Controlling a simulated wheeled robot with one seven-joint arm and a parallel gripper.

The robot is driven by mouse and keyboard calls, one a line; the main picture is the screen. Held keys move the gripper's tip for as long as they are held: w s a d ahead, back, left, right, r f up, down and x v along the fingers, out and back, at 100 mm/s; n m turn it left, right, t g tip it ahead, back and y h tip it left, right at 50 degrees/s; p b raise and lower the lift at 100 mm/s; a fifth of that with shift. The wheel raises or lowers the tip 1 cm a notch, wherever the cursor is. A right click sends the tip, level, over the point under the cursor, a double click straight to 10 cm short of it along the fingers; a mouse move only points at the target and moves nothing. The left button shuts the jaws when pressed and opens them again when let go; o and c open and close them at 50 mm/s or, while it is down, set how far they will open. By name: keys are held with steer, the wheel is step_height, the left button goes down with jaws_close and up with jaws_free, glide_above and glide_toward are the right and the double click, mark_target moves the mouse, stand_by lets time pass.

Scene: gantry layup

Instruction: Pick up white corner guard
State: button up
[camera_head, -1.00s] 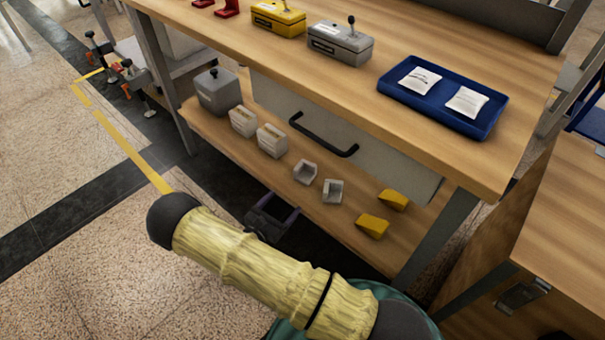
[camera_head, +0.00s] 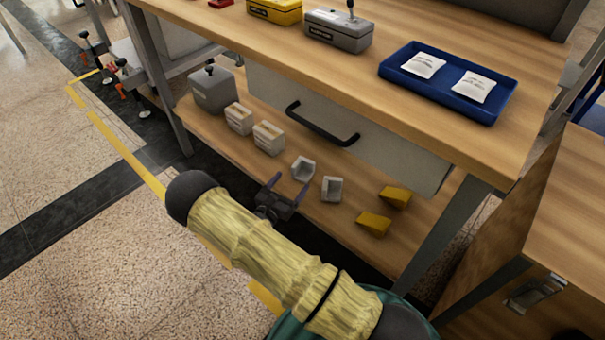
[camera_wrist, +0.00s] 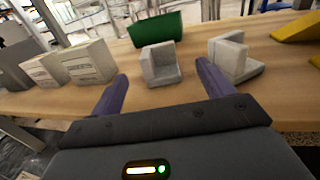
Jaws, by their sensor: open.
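Two white corner guards stand on the wooden lower shelf, the left guard (camera_head: 303,168) and the right guard (camera_head: 332,189). In the wrist view the left guard (camera_wrist: 161,65) is ahead, between the lines of the two fingers, and the right guard (camera_wrist: 234,58) is just beyond the right fingertip. My gripper (camera_head: 287,187) is open and empty, with dark purple fingers apart at the shelf's front edge. In the wrist view my gripper (camera_wrist: 163,88) points at the left guard, with a gap before it.
White boxes (camera_head: 268,138) and a grey box (camera_head: 211,91) stand left on the shelf. Yellow wedges (camera_head: 374,223) lie right. A green bin (camera_wrist: 155,29) is behind the guards. The drawer (camera_head: 345,130) and tabletop (camera_head: 420,130) overhang the shelf.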

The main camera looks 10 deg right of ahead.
mark_target(305, 162)
steer(key=b+x, duration=0.1)
steer(key=x, duration=0.2)
steer(key=shift+f, duration=0.15)
steer(key=shift+w+d, duration=0.35)
steer(key=shift+w, duration=0.05)
steer(key=shift+w+d+b, duration=0.2)
steer(key=shift+w+b, duration=0.2)
steer(key=shift+b, duration=0.2)
steer(key=b+x, duration=0.2)
steer(key=x, duration=0.1)
steer(key=shift+d+b, duration=0.2)
steer(key=shift+b, duration=0.1)
steer(key=shift+w+d+r, duration=0.25)
steer(key=shift+w+d, duration=0.05)
steer(key=shift+w, duration=0.15)
steer(key=shift+a, duration=0.1)
steer(key=shift+r, duration=0.1)
